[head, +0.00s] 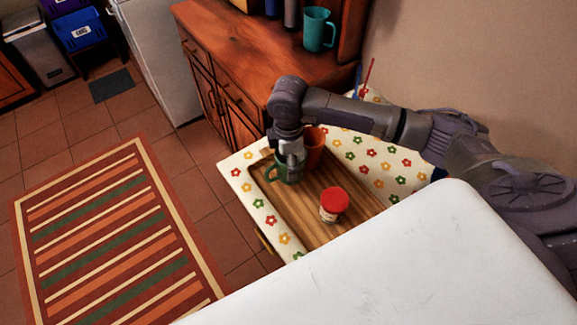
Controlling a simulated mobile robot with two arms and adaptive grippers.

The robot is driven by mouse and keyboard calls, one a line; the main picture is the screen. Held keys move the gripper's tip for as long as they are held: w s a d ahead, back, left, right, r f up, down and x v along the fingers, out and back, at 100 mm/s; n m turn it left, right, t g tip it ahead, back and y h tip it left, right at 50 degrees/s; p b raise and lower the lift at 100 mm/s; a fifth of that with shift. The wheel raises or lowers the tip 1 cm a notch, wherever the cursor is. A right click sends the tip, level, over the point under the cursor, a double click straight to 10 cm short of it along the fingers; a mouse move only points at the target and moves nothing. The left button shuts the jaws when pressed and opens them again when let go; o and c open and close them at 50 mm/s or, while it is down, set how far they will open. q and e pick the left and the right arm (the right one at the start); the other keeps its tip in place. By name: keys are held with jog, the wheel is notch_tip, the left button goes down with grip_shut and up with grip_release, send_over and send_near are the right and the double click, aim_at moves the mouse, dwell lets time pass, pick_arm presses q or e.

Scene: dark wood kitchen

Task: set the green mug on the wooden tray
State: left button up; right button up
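The green mug (279,174) is upright at the far left end of the wooden tray (303,205), with its handle to the left. It appears to be on the tray, but I cannot tell whether its base touches. My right gripper (293,160) points down at the mug and overlaps its rim and right side. The fingertips are partly lost against the mug, so whether they grip it is unclear. My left gripper is not in view.
An orange cup (315,149) stands close to the right of the gripper. A red-lidded jar (333,205) stands on the tray. The tray lies on a flowered cloth (247,188). A teal pitcher (318,29) stands on the wooden cabinet (240,45) behind.

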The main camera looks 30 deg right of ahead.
jog(key=shift+f, duration=2)
jog(key=o, duration=1.4)
jog(key=shift+f, duration=0.15)
notch_tip(320, 180, up, 12)
jog(key=shift+r, duration=0.15)
